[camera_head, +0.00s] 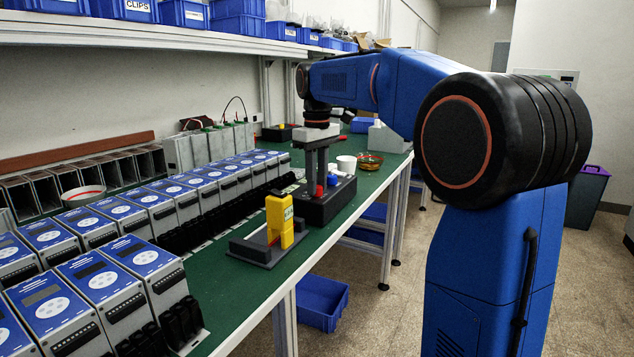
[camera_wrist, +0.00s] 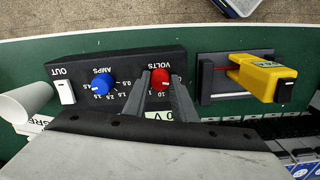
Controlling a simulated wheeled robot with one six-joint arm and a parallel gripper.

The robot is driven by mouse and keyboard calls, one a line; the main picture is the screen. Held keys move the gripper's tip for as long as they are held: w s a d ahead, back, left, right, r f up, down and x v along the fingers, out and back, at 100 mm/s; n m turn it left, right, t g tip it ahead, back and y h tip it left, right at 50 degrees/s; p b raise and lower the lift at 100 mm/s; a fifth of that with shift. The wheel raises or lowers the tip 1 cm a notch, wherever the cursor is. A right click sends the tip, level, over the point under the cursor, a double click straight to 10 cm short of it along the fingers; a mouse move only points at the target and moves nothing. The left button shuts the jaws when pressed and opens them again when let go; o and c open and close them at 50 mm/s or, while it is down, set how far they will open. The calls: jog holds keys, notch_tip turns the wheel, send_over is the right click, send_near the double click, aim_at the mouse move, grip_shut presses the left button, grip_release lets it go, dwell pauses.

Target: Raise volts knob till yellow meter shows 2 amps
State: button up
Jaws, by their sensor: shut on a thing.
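The red VOLTS knob (camera_wrist: 160,78) sits on the black supply box (camera_wrist: 120,64), beside the blue AMPS knob (camera_wrist: 101,85). My gripper (camera_wrist: 160,88) is shut on the red knob, one finger on each side. The fingers and gripper body hide part of the volts scale. In the head view my gripper (camera_head: 317,188) points straight down onto the supply box (camera_head: 338,201). The yellow meter (camera_head: 280,222) stands upright on a grey base in front of the box. It also shows in the wrist view (camera_wrist: 258,75). Its reading is too small to make out.
A white OUT switch (camera_wrist: 65,91) is on the box. A white cup (camera_head: 346,163) and an amber dish (camera_head: 370,161) stand behind it. Rows of blue-faced soft starters (camera_head: 145,258) line the bench's left. The green bench top (camera_head: 240,302) is bare near its front edge.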

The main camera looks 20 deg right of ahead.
jog(key=m, duration=0.3)
jog(key=shift+m, duration=2.1)
jog(key=o, duration=1)
jog(key=shift+o, duration=0.2)
notch_tip(320, 180, up, 17)
jog(key=shift+r, duration=0.2)
